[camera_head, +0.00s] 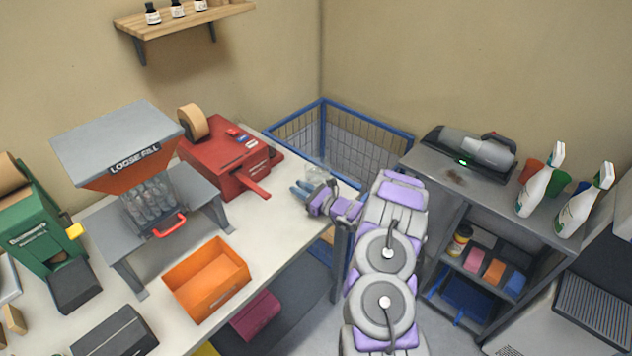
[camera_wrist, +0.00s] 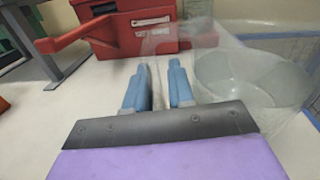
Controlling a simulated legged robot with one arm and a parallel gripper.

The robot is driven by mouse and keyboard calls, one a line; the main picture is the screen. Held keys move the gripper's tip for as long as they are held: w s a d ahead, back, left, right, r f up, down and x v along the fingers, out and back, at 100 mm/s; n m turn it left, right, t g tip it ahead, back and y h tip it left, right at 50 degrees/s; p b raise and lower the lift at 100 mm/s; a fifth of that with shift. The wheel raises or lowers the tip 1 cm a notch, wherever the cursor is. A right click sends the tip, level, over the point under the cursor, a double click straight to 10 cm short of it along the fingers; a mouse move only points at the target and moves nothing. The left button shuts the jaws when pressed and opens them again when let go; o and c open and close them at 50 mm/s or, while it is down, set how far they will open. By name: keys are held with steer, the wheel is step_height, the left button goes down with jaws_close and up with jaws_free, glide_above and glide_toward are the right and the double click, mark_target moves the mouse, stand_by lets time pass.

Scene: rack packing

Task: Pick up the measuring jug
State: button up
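The measuring jug (camera_wrist: 252,80) is clear and see-through. In the wrist view its round body stands to the right of my fingers, and a clear part of it, perhaps the handle, shows around and beyond the fingertips. In the head view the jug (camera_head: 316,176) is faint on the white table near its far right corner, partly behind my gripper (camera_head: 304,189). In the wrist view my gripper (camera_wrist: 158,67) has two blue fingers parted by a narrow gap.
A red tape dispenser (camera_head: 228,156) stands behind the gripper; its lever (camera_head: 250,187) reaches toward it. A blue wire basket (camera_head: 338,145) lies beyond the table edge. An orange bin (camera_head: 207,280) and a loose-fill hopper (camera_head: 120,145) are left. A grey shelf unit (camera_head: 455,195) is right.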

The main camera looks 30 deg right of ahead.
jaws_close()
stand_by(1.4)
